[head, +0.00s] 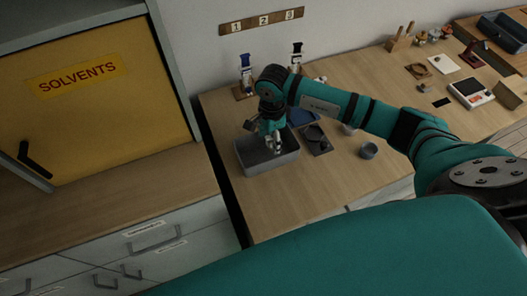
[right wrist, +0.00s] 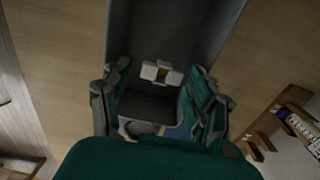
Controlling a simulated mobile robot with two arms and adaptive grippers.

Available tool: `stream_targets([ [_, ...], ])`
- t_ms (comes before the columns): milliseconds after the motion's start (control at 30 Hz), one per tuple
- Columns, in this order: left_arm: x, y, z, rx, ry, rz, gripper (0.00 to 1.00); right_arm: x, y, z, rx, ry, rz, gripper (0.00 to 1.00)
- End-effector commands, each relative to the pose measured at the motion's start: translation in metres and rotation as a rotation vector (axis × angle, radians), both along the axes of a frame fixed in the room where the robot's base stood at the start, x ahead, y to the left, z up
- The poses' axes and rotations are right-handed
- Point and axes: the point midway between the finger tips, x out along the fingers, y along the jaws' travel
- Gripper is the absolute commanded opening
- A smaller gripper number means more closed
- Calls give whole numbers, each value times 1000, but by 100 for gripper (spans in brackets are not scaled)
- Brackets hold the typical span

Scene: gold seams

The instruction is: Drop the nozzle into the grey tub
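The grey tub (head: 258,166) stands on the wooden worktop, near its left end. My right gripper (head: 272,143) points down over the tub. In the right wrist view its two fingers (right wrist: 158,88) are spread apart, with the tub's grey walls (right wrist: 212,30) around and below them. A small pale piece with a brownish middle, apparently the nozzle (right wrist: 161,72), shows between the fingers with gaps on both sides. It appears to be free of the fingers and within the tub's outline; whether it rests on the floor is hard to tell. My left gripper is not in view.
Two small stands with bottles, one blue-topped (head: 246,75), are behind. A yellow solvents cabinet (head: 90,90) stands left. The front middle of the worktop is clear.

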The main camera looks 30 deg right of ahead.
Motion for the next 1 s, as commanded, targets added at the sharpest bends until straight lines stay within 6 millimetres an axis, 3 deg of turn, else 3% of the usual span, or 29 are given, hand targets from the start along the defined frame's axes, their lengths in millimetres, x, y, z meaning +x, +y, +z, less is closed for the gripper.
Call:
stream_targets([
  [333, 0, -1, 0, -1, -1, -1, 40, 3, 0, 3, 0, -9, -2, 70],
  [467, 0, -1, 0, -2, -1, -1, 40, 3, -1, 14, 0, -11, -2, 70],
  [800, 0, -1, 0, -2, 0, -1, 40, 2, -1, 83, -1, -10, -1, 70],
  [1000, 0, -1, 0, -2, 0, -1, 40, 1, 0, 112, 0, -8, 0, 70],
])
